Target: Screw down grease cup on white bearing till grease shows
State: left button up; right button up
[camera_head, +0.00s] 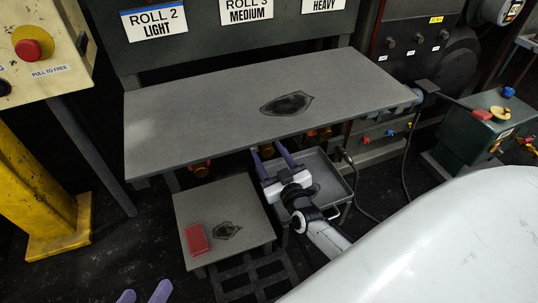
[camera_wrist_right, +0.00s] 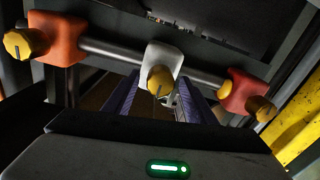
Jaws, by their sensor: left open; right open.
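In the right wrist view, the white bearing (camera_wrist_right: 163,57) sits on a horizontal shaft, with a yellow grease cup (camera_wrist_right: 160,80) on its near side. A dark line marks the cup's face. My right gripper (camera_wrist_right: 158,103) is open, its purple fingers on either side of and below the cup; I cannot tell whether they touch it. No grease is visible at the bearing. In the head view, my right gripper (camera_head: 270,153) reaches under the table's front edge, which hides the white bearing. My left gripper (camera_head: 144,295) is open and empty at the bottom edge, only its fingertips showing.
A metal tray (camera_head: 335,185) lies beside my right gripper.

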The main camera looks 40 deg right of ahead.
jog(key=shift+c, duration=0.4)
jog(key=c, duration=1)
pick_arm(q)
jog(key=shift+f, duration=0.1)
pick_arm(e)
jog(key=shift+o, duration=0.2)
jog(key=m, duration=0.5)
jog(key=shift+m, duration=0.4)
pick_arm(q)
jog(key=shift+a+f, duration=0.15)
jog(key=shift+f, duration=0.15)
pick_arm(e)
jog(key=shift+s+f+m, duration=0.1)
jog(key=shift+m, duration=0.8)
pick_arm(q)
jog(key=shift+r, duration=0.25)
pick_arm(e)
jog(key=o, duration=1)
jog(key=shift+m, duration=0.3)
